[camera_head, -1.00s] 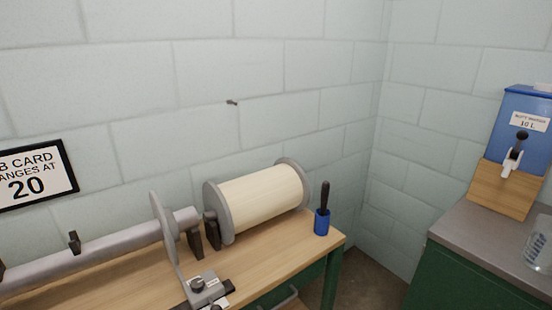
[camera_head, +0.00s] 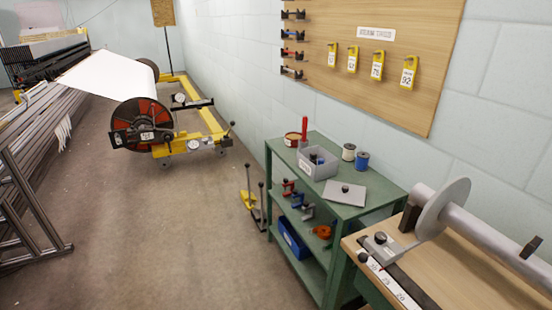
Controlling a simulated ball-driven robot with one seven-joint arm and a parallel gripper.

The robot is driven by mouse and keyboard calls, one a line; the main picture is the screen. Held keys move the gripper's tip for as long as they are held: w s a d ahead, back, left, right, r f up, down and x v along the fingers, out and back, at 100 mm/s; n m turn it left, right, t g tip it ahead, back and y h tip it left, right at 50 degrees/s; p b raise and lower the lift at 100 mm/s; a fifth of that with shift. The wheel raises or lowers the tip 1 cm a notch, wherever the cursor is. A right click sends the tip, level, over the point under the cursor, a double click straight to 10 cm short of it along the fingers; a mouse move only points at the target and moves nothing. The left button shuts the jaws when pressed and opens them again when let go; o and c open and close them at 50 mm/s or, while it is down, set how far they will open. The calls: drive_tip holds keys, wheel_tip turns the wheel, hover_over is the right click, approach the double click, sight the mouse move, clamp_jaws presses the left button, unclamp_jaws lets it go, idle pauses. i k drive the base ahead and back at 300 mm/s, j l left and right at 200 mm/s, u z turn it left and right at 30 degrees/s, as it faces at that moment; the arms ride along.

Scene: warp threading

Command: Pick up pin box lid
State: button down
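The pin box lid (camera_head: 334,197) looks to be the flat grey plate with a small dark knob. It lies flat on the top of a green shelf cart (camera_head: 374,200), at the front right part of that top. The open grey box (camera_head: 303,166) beside it, to its left and further back, looks to be the pin box and has a dark item inside. The lid is apart from the box and nothing covers it. My gripper is not in view.
A red-handled tool, a round tin, a white spool (camera_head: 348,152) and a blue spool (camera_head: 362,162) stand on the cart top. A wooden bench (camera_head: 458,270) with a roller adjoins at right. A yellow-framed beam trolley (camera_head: 206,120) stands behind.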

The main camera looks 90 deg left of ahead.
sight(347, 194)
drive_tip(key=u, duration=2.05)
